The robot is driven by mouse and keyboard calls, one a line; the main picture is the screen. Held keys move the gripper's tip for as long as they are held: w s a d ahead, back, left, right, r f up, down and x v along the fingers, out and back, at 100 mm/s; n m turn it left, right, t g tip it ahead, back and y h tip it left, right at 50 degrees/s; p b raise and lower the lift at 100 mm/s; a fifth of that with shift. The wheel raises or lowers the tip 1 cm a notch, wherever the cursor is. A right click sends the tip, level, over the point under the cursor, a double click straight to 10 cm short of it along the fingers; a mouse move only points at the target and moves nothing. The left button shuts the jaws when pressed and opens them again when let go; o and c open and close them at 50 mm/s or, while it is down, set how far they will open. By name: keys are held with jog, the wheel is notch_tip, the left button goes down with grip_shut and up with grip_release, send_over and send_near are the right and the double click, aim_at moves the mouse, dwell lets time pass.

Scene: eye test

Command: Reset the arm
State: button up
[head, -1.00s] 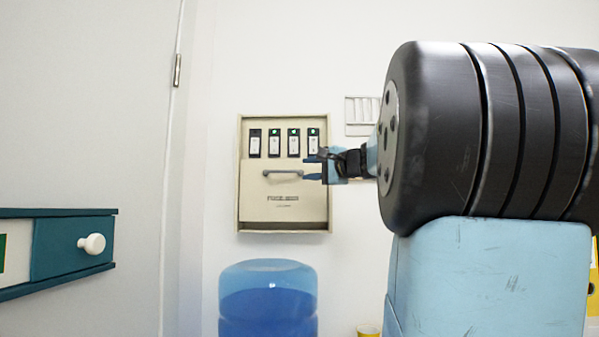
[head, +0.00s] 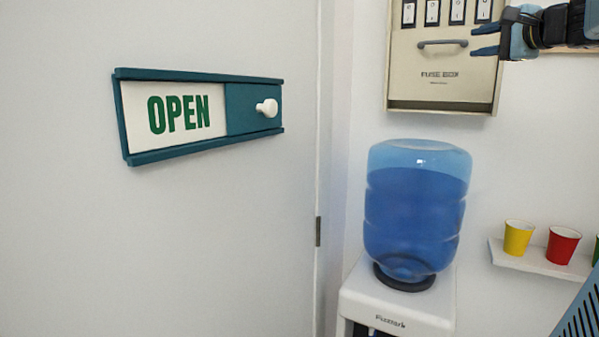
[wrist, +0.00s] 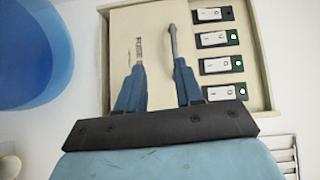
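My gripper (head: 484,40) is at the upper right of the head view, just right of the grey handle (head: 443,43) on the cream fuse box (head: 440,92). Its two blue fingers are apart with nothing held between them. In the wrist view my gripper (wrist: 158,72) also shows open, facing the fuse box (wrist: 118,45). The grey handle (wrist: 173,42) appears close to the right fingertip there; I cannot tell whether they touch. Several rocker switches (wrist: 214,39) line the box, some with lit green lamps. The rest of my arm is mostly out of the head view.
A blue water bottle (head: 415,210) stands on a white dispenser (head: 398,305) below the fuse box. A shelf (head: 540,264) holds a yellow cup (head: 518,238) and a red cup (head: 563,245). A teal-framed OPEN sign (head: 200,112) is on the white door (head: 220,240) at left.

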jog(key=s+a+f+n+g+y, duration=0.1)
jog(key=s+a+f+n+g, duration=0.2)
jog(key=a+f, duration=0.55)
jog(key=s+a+f+n+g, duration=0.3)
jog(key=a+f+n+g, duration=0.1)
jog(key=a+f, duration=0.45)
jog(key=s+a+f+n+g+h, duration=0.2)
jog(key=s+f+n, duration=0.2)
jog(key=s+f, duration=0.3)
jog(key=s+a+f+n+g+h, duration=0.2)
jog(key=s+f, duration=0.5)
jog(key=f, duration=0.5)
jog(key=shift+s+a+f+n+g+h, duration=0.15)
jog(key=shift+a+f+n+g+h, duration=0.2)
jog(key=shift+a+n+h, duration=0.45)
